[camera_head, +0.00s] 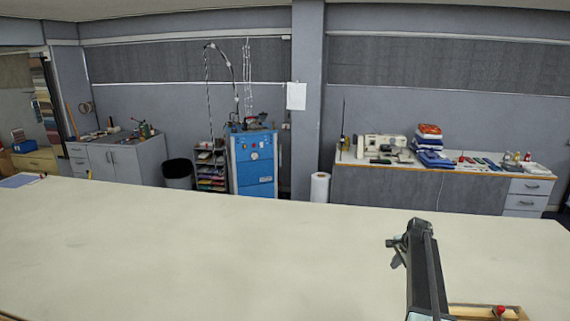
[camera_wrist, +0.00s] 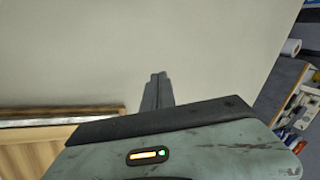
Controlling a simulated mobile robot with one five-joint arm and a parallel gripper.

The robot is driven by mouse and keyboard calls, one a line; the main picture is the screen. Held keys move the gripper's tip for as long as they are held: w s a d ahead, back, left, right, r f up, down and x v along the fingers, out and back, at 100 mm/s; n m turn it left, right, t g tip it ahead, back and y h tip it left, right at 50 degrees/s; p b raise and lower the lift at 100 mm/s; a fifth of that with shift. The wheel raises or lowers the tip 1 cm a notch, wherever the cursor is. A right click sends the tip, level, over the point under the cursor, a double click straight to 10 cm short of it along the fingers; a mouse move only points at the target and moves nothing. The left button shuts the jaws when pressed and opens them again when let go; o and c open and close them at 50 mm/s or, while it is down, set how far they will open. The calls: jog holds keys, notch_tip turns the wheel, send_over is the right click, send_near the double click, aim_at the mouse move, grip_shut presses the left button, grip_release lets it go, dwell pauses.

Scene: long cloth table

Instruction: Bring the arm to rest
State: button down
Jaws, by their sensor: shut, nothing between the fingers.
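My arm reaches out over the long cloth table (camera_head: 200,250) at the right side of the head view. My gripper (camera_head: 396,254) is at its far end, above the pale cloth, and looks small and dark there. In the wrist view the two grey fingers of my gripper (camera_wrist: 158,76) lie together, with nothing between them. Only bare cloth shows beyond the fingertips.
A wooden tray (camera_head: 462,310) with a small red item (camera_head: 499,310) sits at the near right, partly behind my arm; the tray's edge also shows in the wrist view (camera_wrist: 90,109). A counter (camera_head: 420,183) stands behind.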

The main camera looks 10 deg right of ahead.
jog(key=s+a+f+n+b, duration=0.1)
jog(key=a+f+n, duration=0.1)
jog(key=a, duration=0.6)
jog(key=s+a+f+n+b, duration=0.1)
jog(key=a+f, duration=0.1)
jog(key=a, duration=0.6)
jog(key=s+a+f+n+g+b, duration=0.1)
jog(key=s+a+n, duration=0.1)
jog(key=s+a, duration=0.3)
jog(key=s+a+f+n+g+b, duration=0.1)
jog(key=s+a, duration=0.4)
jog(key=a, duration=0.5)
jog(key=s+a+f+n+g+b, duration=0.1)
jog(key=s+a+f+n+b, duration=0.1)
jog(key=s+a+n, duration=0.3)
jog(key=shift+s+a+f+y+b, duration=0.2)
jog(key=shift+a+f, duration=0.15)
jog(key=shift+a, duration=0.35)
jog(key=shift+s+a+f+y+b, duration=0.1)
jog(key=shift+s+a+f+y, duration=0.2)
jog(key=shift+a, duration=0.4)
jog(key=s+d+n+g+h, duration=0.1)
jog(key=s+n, duration=0.4)
jog(key=s, duration=0.3)
jog(key=shift+g, duration=0.3)
jog(key=shift+s, duration=0.1)
